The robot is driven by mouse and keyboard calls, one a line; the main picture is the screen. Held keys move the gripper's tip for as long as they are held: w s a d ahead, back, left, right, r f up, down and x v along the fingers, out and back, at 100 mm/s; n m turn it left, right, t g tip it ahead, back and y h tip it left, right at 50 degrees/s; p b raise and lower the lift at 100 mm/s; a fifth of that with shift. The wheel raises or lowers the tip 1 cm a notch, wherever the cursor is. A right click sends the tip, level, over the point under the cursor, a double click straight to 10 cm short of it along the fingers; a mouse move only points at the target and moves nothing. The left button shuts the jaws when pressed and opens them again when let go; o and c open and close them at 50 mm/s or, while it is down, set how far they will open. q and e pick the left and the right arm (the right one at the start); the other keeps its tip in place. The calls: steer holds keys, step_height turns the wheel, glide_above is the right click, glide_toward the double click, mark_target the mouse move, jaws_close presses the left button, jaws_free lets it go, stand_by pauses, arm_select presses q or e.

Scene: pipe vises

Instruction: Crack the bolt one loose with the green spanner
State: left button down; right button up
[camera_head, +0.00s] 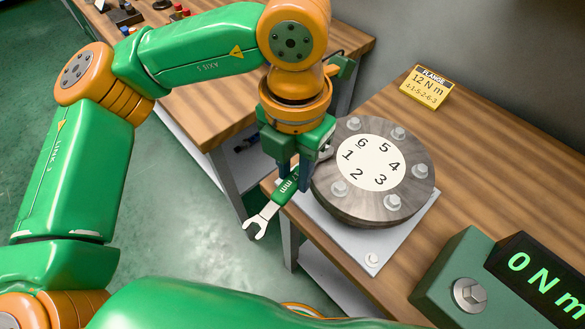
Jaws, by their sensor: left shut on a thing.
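My left gripper (290,180) is shut on the green spanner (287,190) by its green handle, at the left side of the round grey flange (330,206). The spanner's open silver jaw (256,226) points down and left, clear of the bench edge. Its other end reaches the flange rim by the number 1, where a silver part (325,151) shows beside the gripper. Bolt one is mostly hidden there; I cannot tell whether the spanner is seated on it. My right gripper is not in view.
Other bolts, such as bolt two (339,188), ring the white number plate (371,178). A yellow flange card (426,87) reads 12 N m and 4-1-5-2-6-3. A green box at the lower right has a display (540,275) reading 0 N m. Another wooden bench (190,117) stands behind my arm.

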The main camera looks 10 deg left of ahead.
arm_select(q)
steer(key=shift+w+d, duration=0.2)
steer(key=shift+w, duration=0.15)
stand_by(0.3)
steer(key=shift+s+d+n, duration=0.15)
steer(key=shift+d+n, duration=0.2)
steer(key=shift+n, duration=0.25)
steer(key=shift+s+d+n+b, duration=0.15)
steer(key=shift+d+n+b, duration=0.25)
steer(key=shift+n, duration=0.2)
steer(key=shift+d+n, duration=0.4)
steer(key=shift+n, duration=0.1)
